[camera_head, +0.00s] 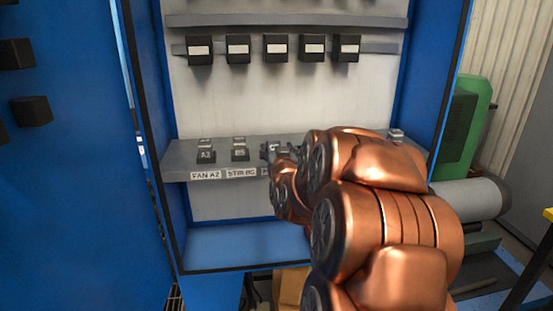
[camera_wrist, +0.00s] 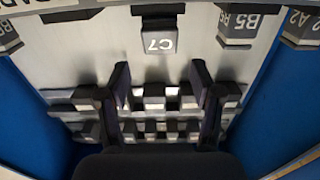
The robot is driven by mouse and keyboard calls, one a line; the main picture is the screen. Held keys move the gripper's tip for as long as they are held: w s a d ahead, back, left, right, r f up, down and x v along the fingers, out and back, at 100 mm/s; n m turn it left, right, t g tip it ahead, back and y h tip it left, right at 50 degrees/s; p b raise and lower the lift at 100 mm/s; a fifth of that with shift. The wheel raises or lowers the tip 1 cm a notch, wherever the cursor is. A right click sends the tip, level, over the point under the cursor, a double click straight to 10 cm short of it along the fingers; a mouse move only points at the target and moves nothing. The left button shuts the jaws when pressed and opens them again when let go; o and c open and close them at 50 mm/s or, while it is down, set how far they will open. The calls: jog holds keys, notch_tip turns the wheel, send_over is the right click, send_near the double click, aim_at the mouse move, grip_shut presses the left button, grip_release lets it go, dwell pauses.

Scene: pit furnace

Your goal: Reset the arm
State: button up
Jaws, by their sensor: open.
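My copper arm (camera_head: 375,215) reaches from the lower right into an open blue cabinet. My gripper (camera_head: 277,152) is small and dark at the cabinet's labelled shelf (camera_head: 180,163), and the arm partly hides it. In the wrist view my gripper (camera_wrist: 161,80) shows two dark fingers spread apart, with nothing held between them.
Blocks A2 (camera_head: 205,155) and B5 (camera_head: 240,153) sit on the shelf, left of my gripper. Several dark blocks (camera_head: 275,48) line the rail above. The blue cabinet side wall (camera_head: 430,90) and open door (camera_head: 75,180) bound the space. Green machinery (camera_head: 470,115) stands right.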

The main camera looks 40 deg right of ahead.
jog(key=shift+b+v, duration=0.35)
jog(key=shift+v, duration=1.25)
jog(key=s+a+f+n+g+y, duration=0.25)
jog(key=a+f+g+y, duration=0.2)
jog(key=a+f, duration=0.55)
jog(key=s+a+f+n+g+y, duration=0.25)
jog(key=a+f+y, duration=0.3)
jog(key=a, duration=0.95)
jog(key=s+a+f+n+g, duration=0.15)
jog(key=s+a+g, duration=0.4)
jog(key=s, duration=0.65)
jog(key=s+a+f+n+g, duration=0.15)
jog(key=s+a+g, duration=0.35)
jog(key=s, duration=0.8)
notch_tip(320, 180, up, 14)
jog(key=a+t+p, duration=0.1)
jog(key=p, duration=1.2)
jog(key=shift+w+m+y, duration=0.3)
jog(key=shift+w+y, duration=0.1)
